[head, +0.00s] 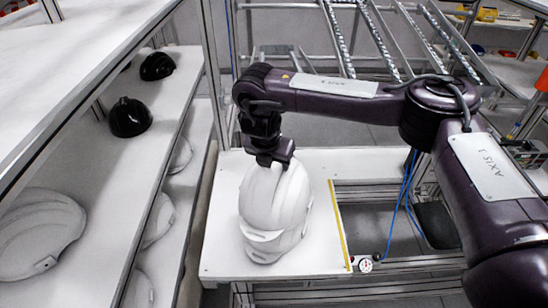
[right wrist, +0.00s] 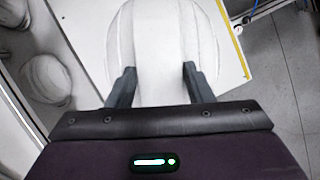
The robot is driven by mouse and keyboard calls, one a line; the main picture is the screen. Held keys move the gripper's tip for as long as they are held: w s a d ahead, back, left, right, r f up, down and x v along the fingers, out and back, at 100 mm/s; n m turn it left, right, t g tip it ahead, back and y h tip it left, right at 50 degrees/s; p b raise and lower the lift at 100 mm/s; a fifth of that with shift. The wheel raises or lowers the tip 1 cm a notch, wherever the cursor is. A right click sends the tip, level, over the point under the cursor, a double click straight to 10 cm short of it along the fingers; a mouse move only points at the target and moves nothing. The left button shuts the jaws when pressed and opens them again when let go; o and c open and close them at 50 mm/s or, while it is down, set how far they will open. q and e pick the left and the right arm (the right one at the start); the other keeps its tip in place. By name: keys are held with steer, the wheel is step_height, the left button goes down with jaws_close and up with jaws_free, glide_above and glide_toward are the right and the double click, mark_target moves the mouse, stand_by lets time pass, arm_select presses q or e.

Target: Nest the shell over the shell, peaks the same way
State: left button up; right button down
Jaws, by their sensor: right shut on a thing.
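My right gripper (head: 275,158) is over the top of a white helmet shell (head: 272,192) on the white table. In the right wrist view its two fingers (right wrist: 157,82) are on either side of the shell's raised middle band (right wrist: 158,45), shut on it. Below this shell, a second white rim and peak (head: 265,255) show, so it appears to sit over another white shell. Both peaks seem to face the near side of the table. How far the lower shell is inside is hidden. My left gripper is not in view.
The white table (head: 222,255) has free room around the shells and a yellow strip (head: 341,225) along its right edge. Shelves at left hold black shells (head: 130,118) and white shells (head: 38,232). A metal roller rack (head: 345,45) stands behind.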

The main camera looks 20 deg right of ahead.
mark_target(269, 174)
steer(key=shift+f+b, duration=1.55)
steer(key=shift+f, duration=1.2)
steer(key=shift+f+b, duration=1.1)
steer(key=shift+f, duration=0.65)
steer(key=c, duration=0.6)
jaws_free()
steer(key=v, duration=0.7)
steer(key=shift+s+a+r, duration=0.15)
steer(key=shift+r, duration=0.2)
